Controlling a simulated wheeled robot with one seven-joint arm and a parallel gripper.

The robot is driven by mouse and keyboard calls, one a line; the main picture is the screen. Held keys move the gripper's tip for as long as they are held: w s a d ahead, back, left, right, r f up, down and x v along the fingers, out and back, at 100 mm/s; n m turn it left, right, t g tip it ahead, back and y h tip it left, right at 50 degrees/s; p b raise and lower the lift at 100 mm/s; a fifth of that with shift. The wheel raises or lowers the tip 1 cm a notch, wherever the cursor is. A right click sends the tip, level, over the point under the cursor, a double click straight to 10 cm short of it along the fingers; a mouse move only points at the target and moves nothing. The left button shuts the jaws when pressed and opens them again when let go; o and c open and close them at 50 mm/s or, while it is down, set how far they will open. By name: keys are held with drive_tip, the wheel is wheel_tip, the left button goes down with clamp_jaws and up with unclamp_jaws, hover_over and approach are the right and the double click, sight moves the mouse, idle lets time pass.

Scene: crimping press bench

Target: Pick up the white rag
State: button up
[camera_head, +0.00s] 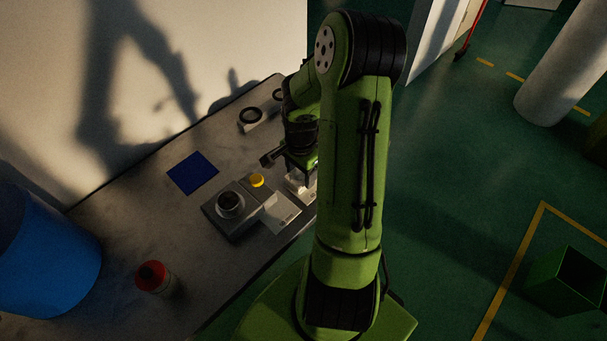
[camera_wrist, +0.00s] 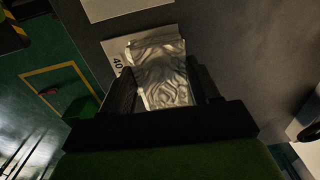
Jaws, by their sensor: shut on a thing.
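The white rag (camera_wrist: 160,75) is crumpled and pale in the wrist view, between the two dark fingers of my gripper (camera_wrist: 160,70). The fingers are shut on it from both sides. It lies over or just above a light plate (camera_wrist: 113,52) marked "40"; I cannot tell whether it touches the plate. In the head view, my gripper (camera_head: 297,171) points down at the bench's right edge, beside the grey control box. A small white patch (camera_head: 296,184) shows under it, partly hidden by my arm; I cannot tell rag from plate there.
A blue square (camera_head: 192,172), a red-capped bottle (camera_head: 152,277) and a blue bin (camera_head: 45,255) are farther left. A green crate (camera_head: 570,282) stands on the floor at right.

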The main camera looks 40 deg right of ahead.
sight(300, 175)
wheel_tip(300, 175, up, 10)
drive_tip(key=p, duration=0.2)
drive_tip(key=o, duration=0.4)
drive_tip(key=c, duration=0.3)
